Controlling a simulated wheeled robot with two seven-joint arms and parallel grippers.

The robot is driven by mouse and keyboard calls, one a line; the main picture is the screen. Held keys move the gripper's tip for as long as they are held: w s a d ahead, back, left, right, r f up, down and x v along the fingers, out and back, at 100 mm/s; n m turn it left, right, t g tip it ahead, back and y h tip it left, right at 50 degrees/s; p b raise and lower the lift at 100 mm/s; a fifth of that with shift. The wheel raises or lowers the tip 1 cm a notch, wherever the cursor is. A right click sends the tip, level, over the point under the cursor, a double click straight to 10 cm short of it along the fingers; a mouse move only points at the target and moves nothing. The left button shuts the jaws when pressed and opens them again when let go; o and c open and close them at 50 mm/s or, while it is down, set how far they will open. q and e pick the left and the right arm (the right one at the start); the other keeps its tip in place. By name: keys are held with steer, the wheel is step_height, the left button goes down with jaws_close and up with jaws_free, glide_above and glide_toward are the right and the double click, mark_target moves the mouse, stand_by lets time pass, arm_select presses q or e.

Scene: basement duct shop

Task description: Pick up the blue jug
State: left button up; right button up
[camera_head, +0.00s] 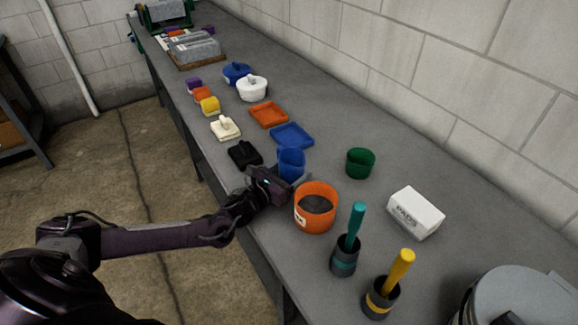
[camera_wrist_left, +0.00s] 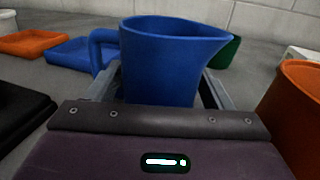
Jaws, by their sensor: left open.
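The blue jug (camera_head: 291,163) stands upright on the grey bench in the head view, just beyond my left gripper (camera_head: 289,178). In the left wrist view the blue jug (camera_wrist_left: 165,62) fills the middle, with its handle to the left and its spout to the right. My left gripper (camera_wrist_left: 160,92) is open, with one finger on each side of the jug. The lower part of the jug is hidden behind the gripper body. I cannot tell whether the fingers touch it. My right gripper is not in view.
An orange tub (camera_head: 316,207) stands close on the right of the gripper, and a black object (camera_head: 244,155) lies to its left. A blue tray (camera_head: 292,136) and a green cup (camera_head: 360,163) are behind. The bench (camera_head: 400,170) is bare between the cup and the white box (camera_head: 415,213).

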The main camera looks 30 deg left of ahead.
arm_select(q)
steer(key=shift+x, duration=0.9)
steer(key=shift+c, duration=0.2)
steer(key=c, duration=0.7)
steer(key=shift+c, duration=0.3)
steer(key=shift+r, duration=0.15)
